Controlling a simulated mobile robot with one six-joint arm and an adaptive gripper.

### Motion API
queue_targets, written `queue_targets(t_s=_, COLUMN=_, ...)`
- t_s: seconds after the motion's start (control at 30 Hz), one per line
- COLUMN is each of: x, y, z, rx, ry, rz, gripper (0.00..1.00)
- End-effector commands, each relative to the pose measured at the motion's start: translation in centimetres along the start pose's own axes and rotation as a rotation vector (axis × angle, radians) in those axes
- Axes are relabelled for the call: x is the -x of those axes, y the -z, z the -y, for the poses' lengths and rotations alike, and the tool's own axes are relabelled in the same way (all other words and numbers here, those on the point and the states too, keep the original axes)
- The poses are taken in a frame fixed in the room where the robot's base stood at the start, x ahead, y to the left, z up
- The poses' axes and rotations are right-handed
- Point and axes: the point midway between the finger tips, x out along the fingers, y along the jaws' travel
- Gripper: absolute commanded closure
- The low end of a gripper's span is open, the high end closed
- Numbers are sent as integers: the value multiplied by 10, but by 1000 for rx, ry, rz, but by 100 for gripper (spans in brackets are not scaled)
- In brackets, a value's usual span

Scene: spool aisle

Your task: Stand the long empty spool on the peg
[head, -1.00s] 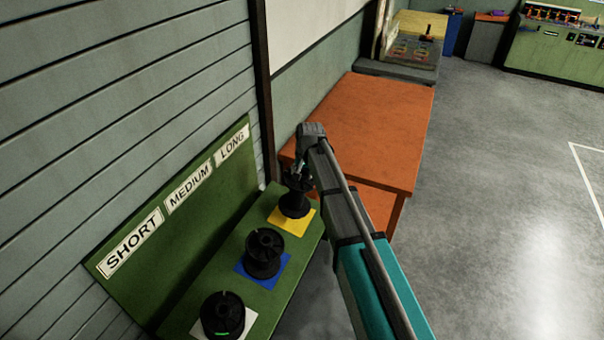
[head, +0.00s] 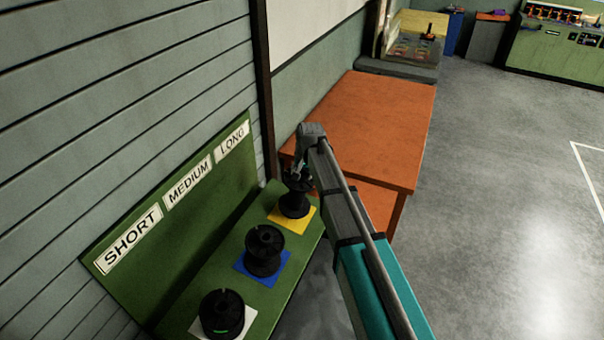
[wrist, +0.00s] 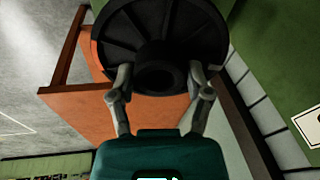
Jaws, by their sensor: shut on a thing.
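The long empty spool (head: 294,203) is black and stands about upright over the yellow square, below the LONG label, in the head view. My gripper (head: 298,174) is at its top end, shut on it. In the wrist view my gripper's fingers (wrist: 158,84) sit on both sides of the spool's central hub, and its round ribbed flange (wrist: 200,38) fills the top. The peg is hidden, so I cannot tell how far the spool sits on it.
A black spool (head: 264,250) stands on the blue square and another (head: 222,314) on the white square of the green bench (head: 204,292). The wall-side board carries SHORT, MEDIUM and LONG labels. An orange table (head: 372,125) stands just behind. Open floor lies right.

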Motion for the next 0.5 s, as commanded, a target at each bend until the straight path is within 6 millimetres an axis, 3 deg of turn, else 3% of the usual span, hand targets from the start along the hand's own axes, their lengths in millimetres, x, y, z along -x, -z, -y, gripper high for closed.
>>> queue_targets(t_s=0.5, x=-10, y=-1, z=0, rx=0, ry=0, rz=0, gripper=97)
